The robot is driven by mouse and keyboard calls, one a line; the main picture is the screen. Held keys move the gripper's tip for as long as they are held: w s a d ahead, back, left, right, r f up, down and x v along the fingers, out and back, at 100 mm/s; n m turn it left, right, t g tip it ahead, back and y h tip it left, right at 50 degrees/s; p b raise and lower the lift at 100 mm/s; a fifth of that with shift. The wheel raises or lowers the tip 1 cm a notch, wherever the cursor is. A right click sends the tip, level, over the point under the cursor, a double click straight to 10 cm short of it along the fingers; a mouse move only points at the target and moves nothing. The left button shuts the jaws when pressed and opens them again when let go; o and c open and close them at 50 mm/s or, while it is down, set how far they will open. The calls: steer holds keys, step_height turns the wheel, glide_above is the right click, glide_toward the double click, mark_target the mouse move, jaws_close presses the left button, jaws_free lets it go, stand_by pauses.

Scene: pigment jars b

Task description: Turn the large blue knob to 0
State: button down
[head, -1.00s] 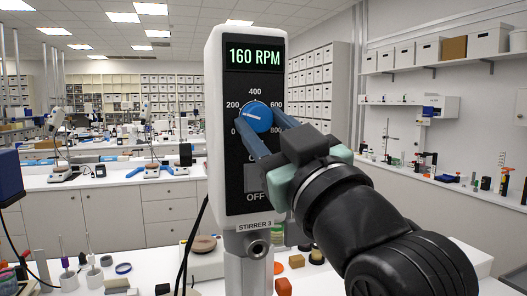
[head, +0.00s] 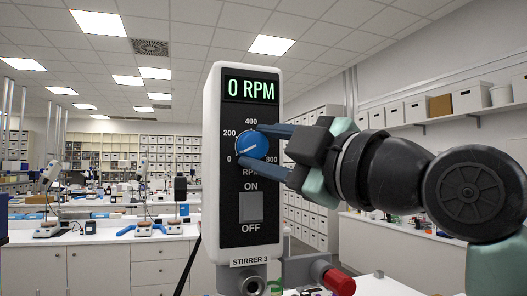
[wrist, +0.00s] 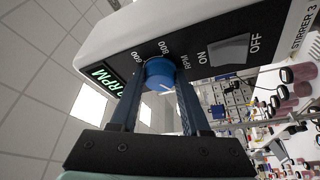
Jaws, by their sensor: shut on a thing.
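The large blue knob (head: 251,146) is on the black front panel of the white stirrer head labelled STIRRER 3 (head: 213,180). Its white pointer line points toward the 0 mark at the lower left of the dial. The display (head: 251,90) reads 0 RPM. My gripper (head: 258,148) comes from the right, with one blue finger above the knob and one below, shut on it. In the wrist view the knob (wrist: 159,72) sits between the two finger ends, which hide part of the dial marks.
A grey ON/OFF rocker switch (head: 251,207) is below the knob. A red-ended clamp screw (head: 339,281) sticks out below the stirrer head to the right. Benches with lab gear (head: 95,262) stand behind at the left.

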steer(key=shift+n, duration=0.4)
steer(key=shift+c, duration=1.8)
jaws_free()
steer(key=shift+g, duration=0.3)
steer(key=shift+d, duration=0.1)
steer(key=b+v, duration=0.4)
steer(key=v, duration=0.9)
steer(key=shift+f, duration=0.1)
